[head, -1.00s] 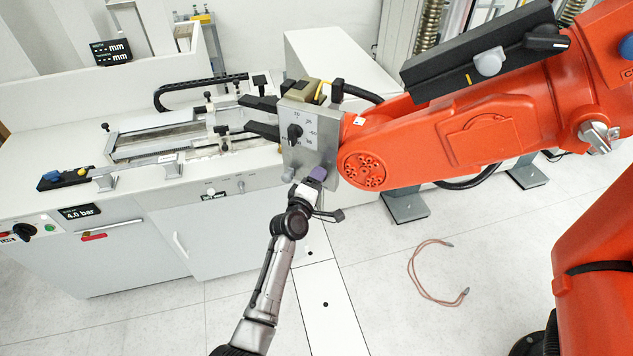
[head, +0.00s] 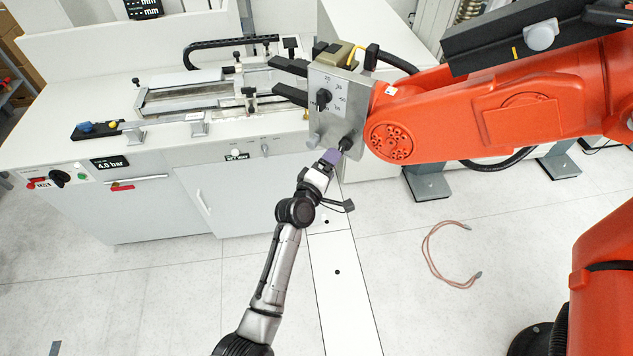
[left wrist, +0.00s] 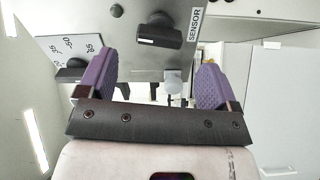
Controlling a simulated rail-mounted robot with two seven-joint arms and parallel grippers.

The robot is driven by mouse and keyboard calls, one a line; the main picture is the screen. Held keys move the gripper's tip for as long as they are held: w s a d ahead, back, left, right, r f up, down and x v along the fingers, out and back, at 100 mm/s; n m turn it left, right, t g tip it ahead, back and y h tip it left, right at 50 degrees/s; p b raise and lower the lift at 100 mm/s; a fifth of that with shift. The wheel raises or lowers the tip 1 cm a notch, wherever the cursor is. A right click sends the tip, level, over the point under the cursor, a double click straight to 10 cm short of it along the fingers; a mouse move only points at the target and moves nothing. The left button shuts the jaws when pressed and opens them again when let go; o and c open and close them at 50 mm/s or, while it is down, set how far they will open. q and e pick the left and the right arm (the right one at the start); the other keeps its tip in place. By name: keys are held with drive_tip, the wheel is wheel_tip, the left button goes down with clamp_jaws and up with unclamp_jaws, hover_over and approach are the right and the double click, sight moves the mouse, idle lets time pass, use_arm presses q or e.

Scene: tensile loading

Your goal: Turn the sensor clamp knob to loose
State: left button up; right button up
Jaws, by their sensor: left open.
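The sensor clamp knob (head: 346,142) is a black knob low on the right side of the grey metal panel (head: 353,113). In the left wrist view the knob (left wrist: 160,32) lies beside the SENSOR label (left wrist: 195,24), beyond the fingertips. My left gripper (head: 331,157) is just below and left of the knob. Its purple fingers (left wrist: 156,66) stand wide apart in the left wrist view, with nothing held. A pale post (left wrist: 172,82) shows between them; I cannot tell its depth. My right gripper is not in view.
A dial knob (head: 323,98) with a number scale sits higher on the panel. A large orange robot arm (head: 470,115) stands right of the panel. A white bench (head: 75,155) with a testing rig is at left. A looped cable (head: 430,260) lies on the floor.

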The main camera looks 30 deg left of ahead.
use_arm(q)
drive_tip(key=s, duration=0.7)
drive_tip(key=shift+a, duration=0.25)
idle(0.3)
drive_tip(key=s+f+m+g+p, duration=0.1)
drive_tip(key=s+m+g+p, duration=0.4)
drive_tip(key=s, duration=1.3)
drive_tip(key=s+m+g+y+p, duration=0.1)
drive_tip(key=s+m+g+p, duration=0.5)
drive_tip(key=s, duration=1.3)
drive_tip(key=m+g, duration=0.3)
drive_tip(key=m, duration=0.3)
drive_tip(key=shift+f, duration=0.35)
